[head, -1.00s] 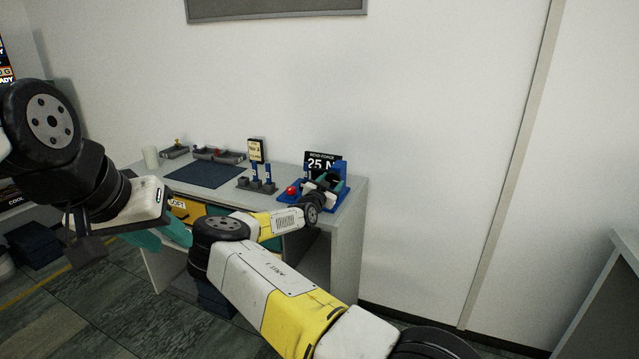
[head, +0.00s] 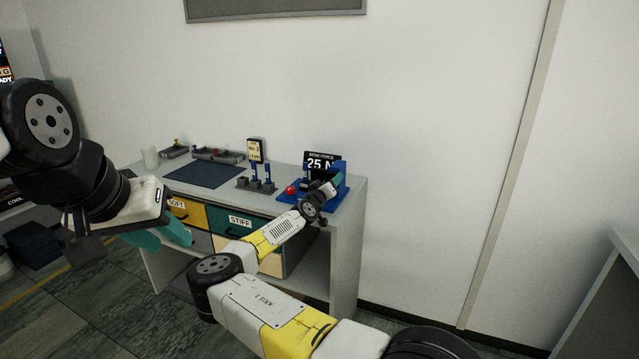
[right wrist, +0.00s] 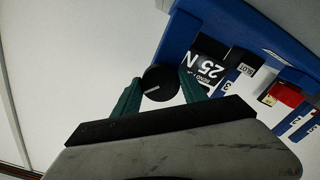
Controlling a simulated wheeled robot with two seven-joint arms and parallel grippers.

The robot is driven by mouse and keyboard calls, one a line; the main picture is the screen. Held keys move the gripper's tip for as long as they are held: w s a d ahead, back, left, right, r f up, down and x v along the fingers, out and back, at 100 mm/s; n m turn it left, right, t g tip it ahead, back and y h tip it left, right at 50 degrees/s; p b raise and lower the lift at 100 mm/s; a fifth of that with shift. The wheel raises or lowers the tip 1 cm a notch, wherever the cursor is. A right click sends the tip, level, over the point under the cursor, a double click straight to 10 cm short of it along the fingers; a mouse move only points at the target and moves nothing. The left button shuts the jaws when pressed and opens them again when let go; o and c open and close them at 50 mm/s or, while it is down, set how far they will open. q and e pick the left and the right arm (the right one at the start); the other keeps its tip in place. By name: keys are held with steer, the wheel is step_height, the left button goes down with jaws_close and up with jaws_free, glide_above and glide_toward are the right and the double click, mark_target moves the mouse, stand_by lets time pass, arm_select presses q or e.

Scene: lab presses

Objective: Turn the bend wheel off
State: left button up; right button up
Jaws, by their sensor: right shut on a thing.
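The blue bend press (head: 340,188) stands at the right end of the desk. Its dark display (head: 322,163) reads 25 N and also shows in the right wrist view (right wrist: 209,70). The bend wheel is a round black knob (right wrist: 160,83) with a pale pointer line. My right gripper (right wrist: 158,88) has its teal fingers on either side of the wheel and is shut on it. In the head view my right wrist hides the wheel. My left gripper (head: 165,235) hangs in front of the desk's left side, away from the press; its finger gap is unclear.
A red button (head: 291,190) sits at the press's left. Blue posts on grey blocks (head: 257,184), a small sign (head: 255,149), a dark mat (head: 204,175) and grey trays (head: 218,156) are on the desk (head: 350,205). Drawers labelled SOFT and STIFF (head: 240,222) are below.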

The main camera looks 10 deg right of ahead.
steer(key=n, duration=0.4)
steer(key=shift+n, duration=2.1)
steer(key=o, duration=1.4)
steer(key=shift+s, duration=0.1)
steer(key=v, duration=0.7)
steer(key=shift+s+a, duration=0.2)
steer(key=shift+s, duration=0.1)
